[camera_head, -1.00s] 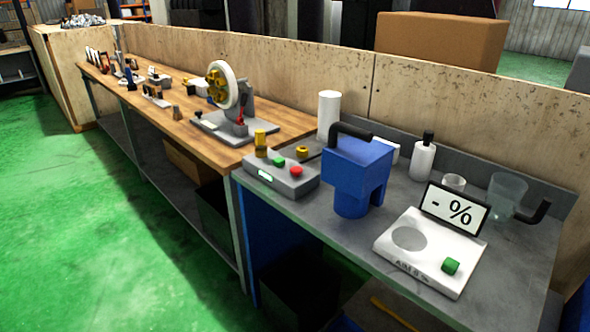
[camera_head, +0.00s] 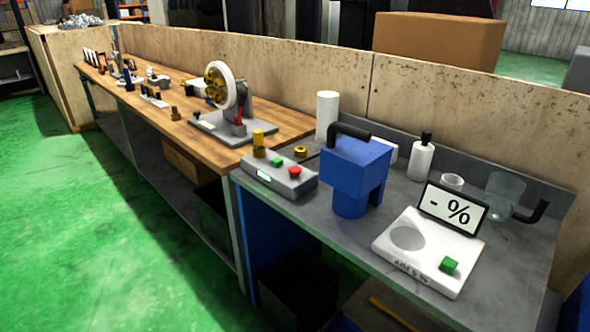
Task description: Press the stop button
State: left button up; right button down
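A grey control box (camera_head: 281,180) sits at the left end of the grey bench. It has a red button (camera_head: 294,171) on its right side and a green button (camera_head: 277,162) to the left of it. A yellow cylinder (camera_head: 258,139) stands at its back left. No lettering on the buttons can be read, so I cannot tell from a label which one is stop. Neither of my grippers shows in the head view.
A blue jug-like container (camera_head: 352,178) with a black handle stands right of the box. A white device with a "- %" display (camera_head: 451,208) is further right. A wheel machine (camera_head: 226,97) stands on the wooden bench. Green floor (camera_head: 140,250) in front is clear.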

aim_at(294, 171)
jog(key=i+j+z, duration=0.15)
jog(key=i+j, duration=0.3)
jog(key=i+j+z, duration=0.2)
jog(key=i+j, duration=0.2)
jog(key=i+j+z, duration=0.15)
jog(key=i+j, duration=0.25)
jog(key=j, duration=0.3)
